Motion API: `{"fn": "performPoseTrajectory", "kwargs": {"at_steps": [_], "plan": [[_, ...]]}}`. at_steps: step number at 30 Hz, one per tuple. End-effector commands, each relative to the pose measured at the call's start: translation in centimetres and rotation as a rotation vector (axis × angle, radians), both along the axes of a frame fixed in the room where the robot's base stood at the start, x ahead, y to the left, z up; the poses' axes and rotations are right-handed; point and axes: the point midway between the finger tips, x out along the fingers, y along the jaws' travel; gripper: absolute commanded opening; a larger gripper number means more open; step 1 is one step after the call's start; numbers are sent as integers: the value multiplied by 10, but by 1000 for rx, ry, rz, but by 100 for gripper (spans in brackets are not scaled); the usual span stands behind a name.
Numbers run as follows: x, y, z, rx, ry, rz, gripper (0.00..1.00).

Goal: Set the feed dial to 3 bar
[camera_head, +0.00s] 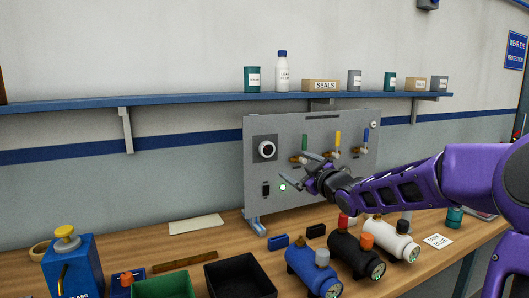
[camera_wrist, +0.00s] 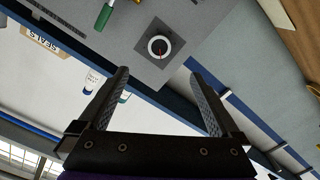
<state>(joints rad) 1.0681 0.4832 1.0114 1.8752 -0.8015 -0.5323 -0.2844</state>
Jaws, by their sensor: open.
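The feed dial (camera_head: 265,149) is a round white-rimmed knob on a dark square plate at the upper left of the grey panel (camera_head: 222,0). It also shows in the wrist view (camera_wrist: 159,47), with a dark centre and a small red mark; its scale is too small to read. My gripper (camera_head: 300,168) is in front of the panel, right of and slightly below the dial in the head view. In the wrist view my gripper (camera_wrist: 165,85) is open and empty, its two fingers apart, with the dial beyond them and not touched.
Green, yellow and blue lever valves (camera_head: 338,139) stand right of the dial. A switch (camera_head: 266,188) and a lit green lamp (camera_head: 283,187) are below it. Blue, black and white tanks (camera_head: 314,268) and bins (camera_head: 240,276) crowd the bench front. A shelf (camera_head: 190,98) runs above.

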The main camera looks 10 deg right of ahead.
Motion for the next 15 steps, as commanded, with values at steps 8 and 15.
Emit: {"fn": "performPoseTrajectory", "kwargs": {"at_steps": [8,15], "plan": [[10,5,5,-16,-25,15,99],[52,20,4,-11,-23,16,99]]}}
